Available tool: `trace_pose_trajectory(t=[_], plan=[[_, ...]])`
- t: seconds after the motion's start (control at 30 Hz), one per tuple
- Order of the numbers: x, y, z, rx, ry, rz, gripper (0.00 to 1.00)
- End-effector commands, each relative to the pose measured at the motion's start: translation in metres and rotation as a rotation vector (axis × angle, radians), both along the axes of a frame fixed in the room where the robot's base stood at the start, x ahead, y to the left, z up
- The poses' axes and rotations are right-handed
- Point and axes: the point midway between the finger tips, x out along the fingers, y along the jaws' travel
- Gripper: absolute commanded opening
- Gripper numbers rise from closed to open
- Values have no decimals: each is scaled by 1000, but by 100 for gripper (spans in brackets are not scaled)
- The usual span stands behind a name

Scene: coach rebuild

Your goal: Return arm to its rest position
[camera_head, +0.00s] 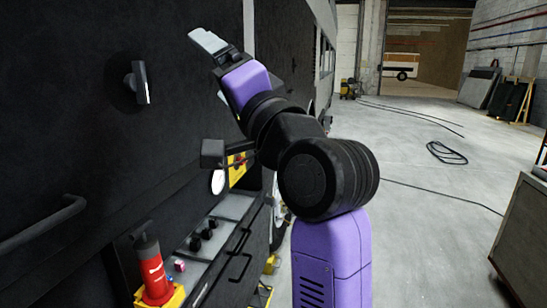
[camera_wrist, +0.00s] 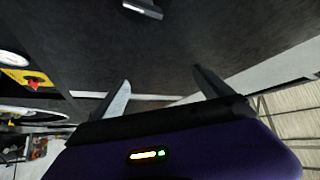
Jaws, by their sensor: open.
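My gripper (camera_head: 213,68) is raised at the upper middle of the head view, close to the dark side wall of the coach (camera_head: 75,110). Its two fingers are spread apart with nothing between them. In the wrist view my gripper (camera_wrist: 163,92) also shows open and empty, facing the dark panel. My purple and black arm stretches up from the lower middle of the head view. A metallic handle (camera_head: 140,82) sticks out of the panel left of my gripper; it also shows at the top of the wrist view (camera_wrist: 143,9).
A dark grab bar (camera_head: 42,224) is on the wall. A yellow and red switch (camera_wrist: 30,80) shows in the wrist view. Cables (camera_head: 446,153) lie on the open floor right; a cabinet (camera_head: 522,240) stands at the right edge.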

Motion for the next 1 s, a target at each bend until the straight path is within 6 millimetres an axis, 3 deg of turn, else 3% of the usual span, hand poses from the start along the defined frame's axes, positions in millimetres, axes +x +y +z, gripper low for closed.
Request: trace_pose_trajectory(t=[0.03, 0.23, 0.47, 0.7, 1.0], plan=[[2, -8, -21, -22, -21, -39, 90], [-3, -50, -99, -139, -130, -229, 90], [-29, -102, -192, -304, -212, -420, 90], [-77, -152, -279, -489, -258, -573, 90], [-159, -205, -366, -722, -267, -698, 90]])
